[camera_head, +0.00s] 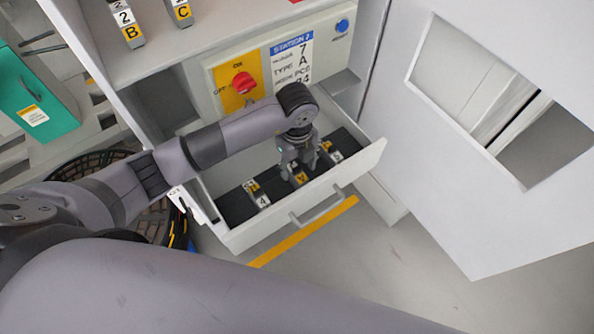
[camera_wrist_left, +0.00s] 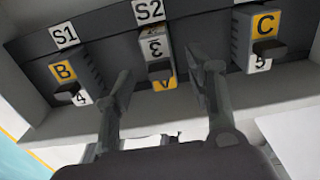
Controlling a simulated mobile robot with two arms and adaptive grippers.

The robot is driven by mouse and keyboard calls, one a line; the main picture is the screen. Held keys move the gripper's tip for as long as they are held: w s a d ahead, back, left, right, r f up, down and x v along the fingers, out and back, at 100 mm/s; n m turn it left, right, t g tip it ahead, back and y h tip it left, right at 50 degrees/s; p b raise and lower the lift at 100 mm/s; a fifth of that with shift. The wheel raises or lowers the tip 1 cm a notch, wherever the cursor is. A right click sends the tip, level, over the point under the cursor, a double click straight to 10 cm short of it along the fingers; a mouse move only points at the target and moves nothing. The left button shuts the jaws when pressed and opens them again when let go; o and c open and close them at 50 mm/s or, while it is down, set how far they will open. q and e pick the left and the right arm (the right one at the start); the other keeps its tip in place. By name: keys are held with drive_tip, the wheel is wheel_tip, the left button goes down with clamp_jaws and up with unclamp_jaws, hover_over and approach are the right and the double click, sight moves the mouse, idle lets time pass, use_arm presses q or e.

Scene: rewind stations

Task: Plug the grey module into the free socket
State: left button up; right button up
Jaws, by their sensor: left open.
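In the open drawer, several grey modules with white and yellow labels sit in a dark rail (camera_head: 236,208). The middle module (camera_head: 301,176) is under my left gripper (camera_head: 300,170). In the left wrist view, that module (camera_wrist_left: 156,48) stands at label S2, its marks upside down compared with its neighbours'. My left gripper (camera_wrist_left: 162,85) is open, one finger on each side of it; I cannot tell whether they touch it. A module marked B (camera_wrist_left: 68,78) is at S1 and one marked C (camera_wrist_left: 262,40) on the other side. I cannot make out a free socket. My right gripper is not in view.
The drawer's front (camera_head: 300,205) with its handle is close to the gripper. A station panel (camera_head: 295,58) with a red switch (camera_head: 243,82) and blue button (camera_head: 342,25) is behind. More modules (camera_head: 126,22) are on the upper left shelf. A white door (camera_head: 440,150) stands right.

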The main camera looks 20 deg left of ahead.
use_arm(q)
wheel_tip(320, 180, up, 8)
drive_tip(key=shift+f, duration=0.25)
idle(0.5)
